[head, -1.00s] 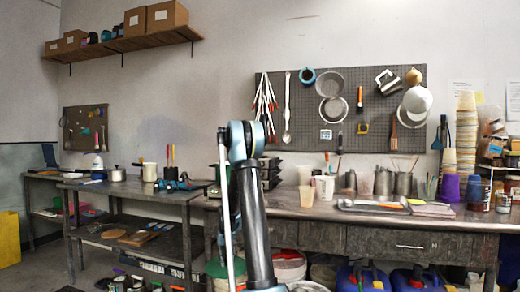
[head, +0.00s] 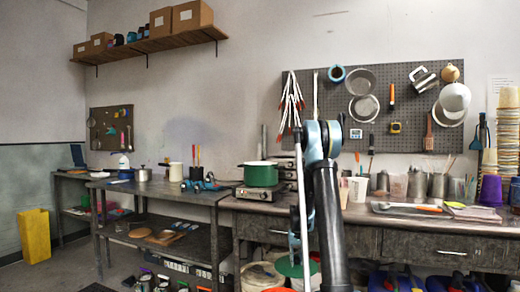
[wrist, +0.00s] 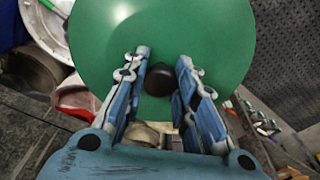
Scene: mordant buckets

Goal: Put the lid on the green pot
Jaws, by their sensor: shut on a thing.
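The green pot (head: 260,174) stands upright on a small hot plate at the left end of the right bench, just left of my raised arm in the head view. The green lid (wrist: 110,45) is a broad round disc with a black knob (wrist: 159,80). My gripper (wrist: 163,58) is shut on the lid by this knob, one blue finger on each side. In the head view the lid (head: 292,268) shows as a green patch low by my arm, below the bench top, partly hidden by the arm. My gripper is hard to make out there.
The hot plate (head: 259,193) sits near the bench edge. Plastic cups (head: 357,190) and metal pitchers (head: 417,184) stand right of my arm. A lower bench (head: 150,188) is at left. A white bucket (head: 262,276) is under the right bench.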

